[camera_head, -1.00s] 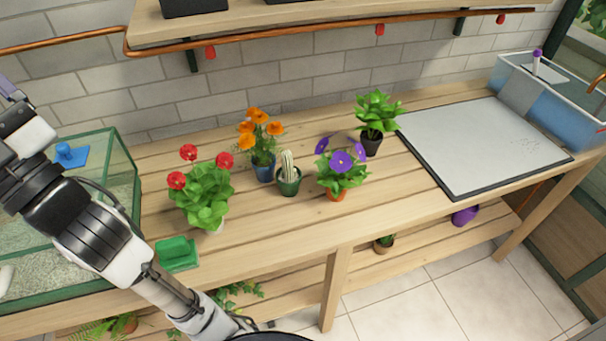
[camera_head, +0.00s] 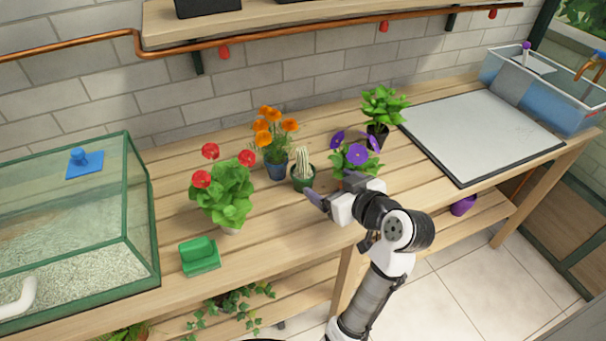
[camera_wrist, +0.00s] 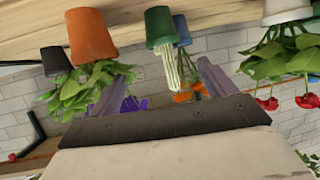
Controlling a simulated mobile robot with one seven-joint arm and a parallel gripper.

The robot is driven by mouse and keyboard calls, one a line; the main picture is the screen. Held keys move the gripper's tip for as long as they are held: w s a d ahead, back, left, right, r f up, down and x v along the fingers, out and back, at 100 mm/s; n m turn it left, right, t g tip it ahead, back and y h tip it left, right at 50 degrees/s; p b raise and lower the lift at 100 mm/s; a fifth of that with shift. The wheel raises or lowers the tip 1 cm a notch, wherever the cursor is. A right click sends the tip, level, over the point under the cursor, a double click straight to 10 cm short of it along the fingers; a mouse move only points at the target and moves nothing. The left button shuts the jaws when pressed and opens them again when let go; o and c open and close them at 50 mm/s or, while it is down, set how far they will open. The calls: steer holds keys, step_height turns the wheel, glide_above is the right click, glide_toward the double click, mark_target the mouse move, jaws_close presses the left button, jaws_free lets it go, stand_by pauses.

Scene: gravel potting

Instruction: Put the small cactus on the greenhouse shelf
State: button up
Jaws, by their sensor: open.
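The small cactus (camera_head: 304,160) stands upright in a dark green pot (camera_head: 302,178) on the wooden bench, between the orange and purple flowers. In the wrist view, which is upside down, the cactus (camera_wrist: 171,68) hangs from its green pot (camera_wrist: 160,26) between my finger lines. My gripper (camera_head: 332,192) is open and empty, just right of and in front of the cactus pot, apart from it. Its two grey-purple fingers spread in the wrist view (camera_wrist: 163,88). A wooden wall shelf (camera_head: 290,18) runs above the bench; I cannot tell if it is the greenhouse shelf.
Purple flowers (camera_head: 357,155) stand close to my gripper, partly hidden by it. Orange flowers (camera_head: 275,130), red flowers (camera_head: 225,195) and a leafy plant (camera_head: 383,108) crowd around. A green block (camera_head: 200,257) and glass tank (camera_head: 70,215) are left; a white board (camera_head: 485,135) lies right.

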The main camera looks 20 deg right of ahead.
mark_target(306, 173)
steer(key=p+x, duration=0.1)
steer(key=x, duration=0.6)
steer(key=p+x, duration=0.1)
steer(key=x, duration=0.2)
steer(key=shift+w+a+f+p, duration=0.25)
steer(key=shift+a+p, duration=0.1)
steer(key=shift+a, duration=0.05)
steer(key=shift+w+f, duration=0.3)
steer(key=shift+w, duration=0.2)
steer(key=c, duration=1.1)
steer(key=shift+c, duration=1)
steer(key=shift+r, duration=0.15)
